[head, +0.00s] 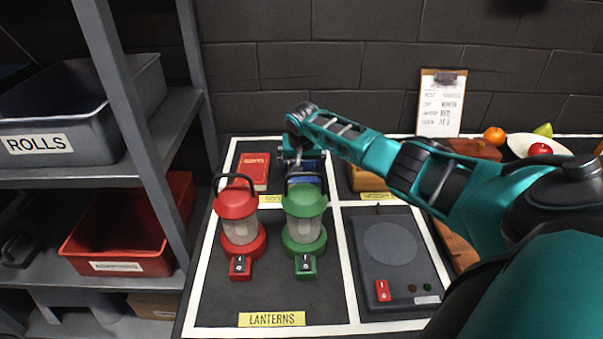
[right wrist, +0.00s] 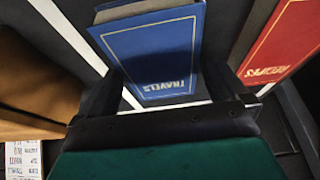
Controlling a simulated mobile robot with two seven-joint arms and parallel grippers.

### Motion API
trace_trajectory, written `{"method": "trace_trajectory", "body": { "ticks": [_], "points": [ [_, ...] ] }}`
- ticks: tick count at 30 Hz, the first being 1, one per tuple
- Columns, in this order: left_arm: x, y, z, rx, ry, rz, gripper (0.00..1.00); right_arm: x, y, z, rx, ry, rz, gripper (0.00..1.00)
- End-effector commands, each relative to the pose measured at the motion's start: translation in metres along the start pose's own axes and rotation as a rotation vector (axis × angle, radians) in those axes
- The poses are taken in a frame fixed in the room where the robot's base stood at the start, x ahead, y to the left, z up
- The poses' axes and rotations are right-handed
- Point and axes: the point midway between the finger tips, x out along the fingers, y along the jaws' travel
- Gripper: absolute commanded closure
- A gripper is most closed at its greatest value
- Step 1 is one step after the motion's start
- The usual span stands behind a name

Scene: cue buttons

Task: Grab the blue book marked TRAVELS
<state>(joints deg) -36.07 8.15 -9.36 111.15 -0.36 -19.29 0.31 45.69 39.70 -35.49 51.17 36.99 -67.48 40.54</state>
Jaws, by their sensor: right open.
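The blue book (right wrist: 160,50) marked TRAVELS lies in the right wrist view, with its title upside down. In the head view only a small blue part of it (head: 305,181) shows behind the green lantern (head: 304,216), the rest hidden by my right gripper (head: 303,160). My right gripper is open, and in the right wrist view its dark fingers (right wrist: 163,82) stand on either side of the book's near end. Whether they touch it I cannot tell. My left gripper is not in view.
A red book (head: 254,169) marked RECIPES lies left of the blue one. A red lantern (head: 238,218) stands beside the green lantern in front. A brown wooden object (head: 368,179) is to the right. Shelves with bins (head: 120,225) stand at left.

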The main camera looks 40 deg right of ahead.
Motion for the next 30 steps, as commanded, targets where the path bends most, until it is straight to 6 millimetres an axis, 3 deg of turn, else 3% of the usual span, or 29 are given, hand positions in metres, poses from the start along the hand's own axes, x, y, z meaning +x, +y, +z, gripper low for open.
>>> {"method": "trace_trajectory", "body": {
  "ticks": [3,11,26,30],
  "points": [
    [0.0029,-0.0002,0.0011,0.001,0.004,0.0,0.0,0.0088,0.0001,0.0007,0.001,-0.001,0.001,0.0],
    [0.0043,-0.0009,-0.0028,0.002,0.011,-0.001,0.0,0.0095,0.0,0.0002,0.0,0.0,0.0,0.0],
    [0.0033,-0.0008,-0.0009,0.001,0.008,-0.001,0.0,0.0095,0.0005,0.0004,0.0,-0.001,0.001,0.47],
    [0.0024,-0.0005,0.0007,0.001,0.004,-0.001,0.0,0.0089,0.0004,-0.0003,0.0,0.001,0.001,0.48]
  ]
}}
